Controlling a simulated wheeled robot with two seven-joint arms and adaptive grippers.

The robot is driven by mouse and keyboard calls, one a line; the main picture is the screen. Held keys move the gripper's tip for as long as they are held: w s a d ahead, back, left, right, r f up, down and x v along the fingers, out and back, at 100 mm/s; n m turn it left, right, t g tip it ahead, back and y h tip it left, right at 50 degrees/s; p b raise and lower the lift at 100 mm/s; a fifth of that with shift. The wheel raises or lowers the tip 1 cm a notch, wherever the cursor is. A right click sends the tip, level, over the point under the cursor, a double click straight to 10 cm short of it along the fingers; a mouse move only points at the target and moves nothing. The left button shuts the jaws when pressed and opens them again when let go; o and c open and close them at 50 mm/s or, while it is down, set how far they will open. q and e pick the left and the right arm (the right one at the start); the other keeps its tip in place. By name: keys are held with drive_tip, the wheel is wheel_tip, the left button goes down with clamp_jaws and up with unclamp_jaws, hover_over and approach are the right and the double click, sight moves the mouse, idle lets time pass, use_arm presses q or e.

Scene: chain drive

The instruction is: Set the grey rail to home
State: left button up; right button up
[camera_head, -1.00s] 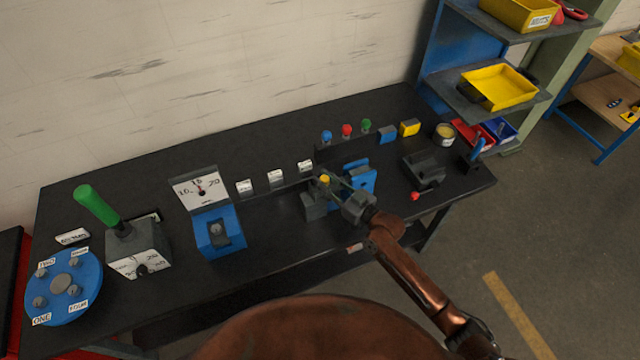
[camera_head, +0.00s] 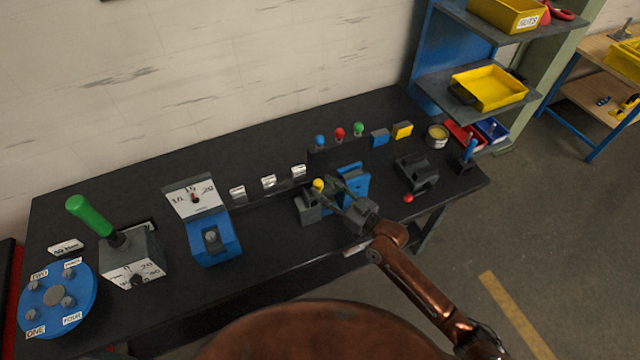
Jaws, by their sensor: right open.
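A dark grey rail (camera_head: 262,196) runs along the middle of the bench, with three white labels standing behind it; their text is too small to read. A grey block (camera_head: 308,208) with a yellow knob (camera_head: 318,185) stands at its right end. My right gripper (camera_head: 338,192) is open, its fingers pointing at the knob from the right. The fingertips are close beside the knob; I cannot tell whether they touch it. The gripper partly covers a blue block (camera_head: 354,184) behind it. My left gripper is not in view.
A blue dial box (camera_head: 215,240), a green-handled lever (camera_head: 90,215) and a blue disc (camera_head: 55,300) stand left. Red, blue and green knobs (camera_head: 339,134) stand behind. A dark grey fixture (camera_head: 416,172) and a red button (camera_head: 408,198) are right.

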drive_tip(key=v, duration=0.9)
drive_tip(key=shift+s+d+r, duration=0.1)
